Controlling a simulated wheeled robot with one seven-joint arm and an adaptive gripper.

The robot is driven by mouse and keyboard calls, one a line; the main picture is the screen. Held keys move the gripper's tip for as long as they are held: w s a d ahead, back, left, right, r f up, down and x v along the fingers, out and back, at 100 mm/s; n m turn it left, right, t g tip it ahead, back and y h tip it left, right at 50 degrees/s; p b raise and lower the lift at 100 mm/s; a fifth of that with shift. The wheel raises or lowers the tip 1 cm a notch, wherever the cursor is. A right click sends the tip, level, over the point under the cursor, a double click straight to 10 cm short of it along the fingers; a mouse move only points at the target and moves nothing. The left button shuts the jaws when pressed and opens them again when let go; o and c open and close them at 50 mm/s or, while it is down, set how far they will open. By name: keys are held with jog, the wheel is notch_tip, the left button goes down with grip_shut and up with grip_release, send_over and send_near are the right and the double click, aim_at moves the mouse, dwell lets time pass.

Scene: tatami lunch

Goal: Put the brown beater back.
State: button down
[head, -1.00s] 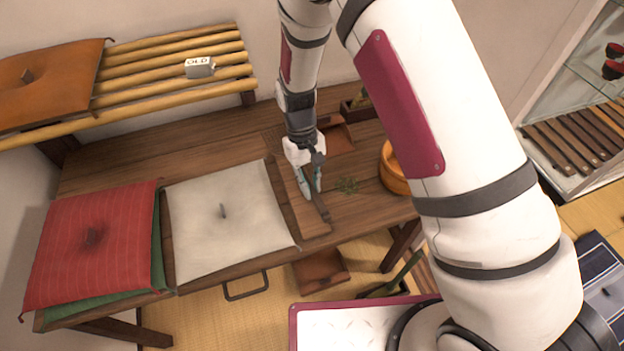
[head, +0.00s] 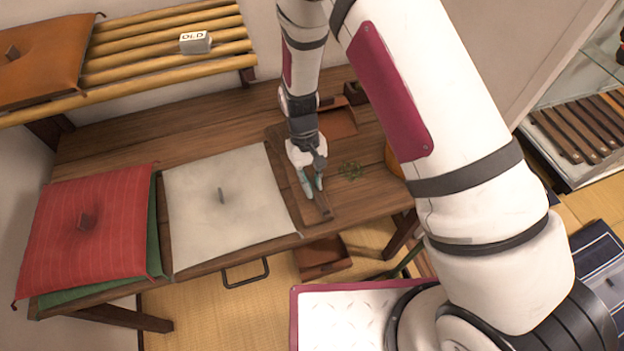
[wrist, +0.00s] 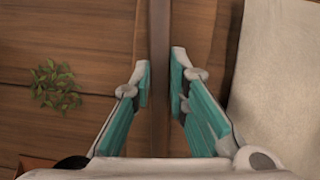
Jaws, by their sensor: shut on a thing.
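The brown beater (wrist: 159,28) shows in the wrist view as a long dark bar running between my fingers. My gripper (wrist: 162,82) is shut on it, one teal-padded finger on either side. In the head view my gripper (head: 314,190) points down over a wooden tray (head: 289,190) on the low table. A short dark end of the beater (head: 327,212) shows just past the fingertips, over the tray's front end. My fingers and wrist hide most of the beater in the head view. I cannot tell whether it touches the tray.
A pale cushion (head: 222,228) lies left of the tray, with red (head: 112,215) and green cushions beyond. An orange bowl (head: 393,160) is partly behind my arm. A slatted shelf (head: 165,60) stands behind.

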jog(key=c, duration=1.5)
grip_release()
jog(key=shift+o, duration=0.2)
jog(key=shift+r, duration=0.1)
jog(key=v, duration=1.1)
jog(key=shift+r, duration=0.4)
